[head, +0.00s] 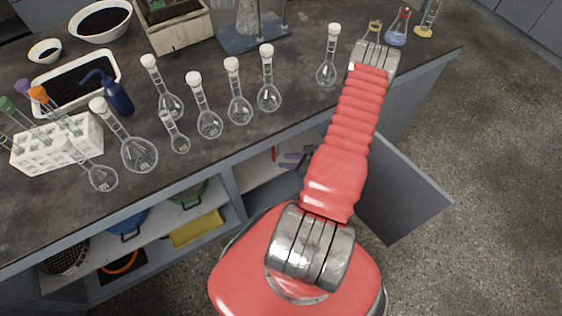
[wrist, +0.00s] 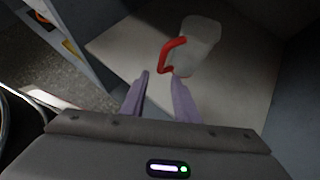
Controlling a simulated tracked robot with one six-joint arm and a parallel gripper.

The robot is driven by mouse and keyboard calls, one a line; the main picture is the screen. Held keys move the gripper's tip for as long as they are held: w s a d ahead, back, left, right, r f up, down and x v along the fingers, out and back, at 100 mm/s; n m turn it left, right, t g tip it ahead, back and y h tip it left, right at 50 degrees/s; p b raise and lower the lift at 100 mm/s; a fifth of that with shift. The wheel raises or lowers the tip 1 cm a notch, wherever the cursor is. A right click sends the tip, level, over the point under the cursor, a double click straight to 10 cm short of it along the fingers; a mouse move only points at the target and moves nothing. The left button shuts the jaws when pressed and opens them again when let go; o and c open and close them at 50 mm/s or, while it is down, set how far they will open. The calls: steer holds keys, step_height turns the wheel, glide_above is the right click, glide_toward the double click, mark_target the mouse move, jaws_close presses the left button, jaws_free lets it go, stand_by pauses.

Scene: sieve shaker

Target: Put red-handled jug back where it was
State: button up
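The red-handled jug (wrist: 203,44) is translucent white and stands on a pale shelf board (wrist: 125,45) inside the cabinet in the wrist view. Its red handle (wrist: 172,49) faces left, towards my gripper. My gripper (wrist: 160,76) has two purple fingers, spread apart with nothing between them, their tips just short of the handle's lower end. In the head view my gripper (head: 283,160) shows small at the open cabinet, with a bit of the red handle (head: 272,153) beside it. The jug's body is hard to make out there.
An open cabinet door (head: 400,190) stands right of my arm. Several glass flasks (head: 240,108) stand along the front of the dark worktop (head: 290,100) above. Shelves to the left hold a yellow tray (head: 197,229) and a blue container (head: 125,221). Cabinet walls enclose the jug's space.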

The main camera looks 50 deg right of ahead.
steer(key=v, duration=0.8)
steer(key=shift+s, duration=0.15)
stand_by(0.6)
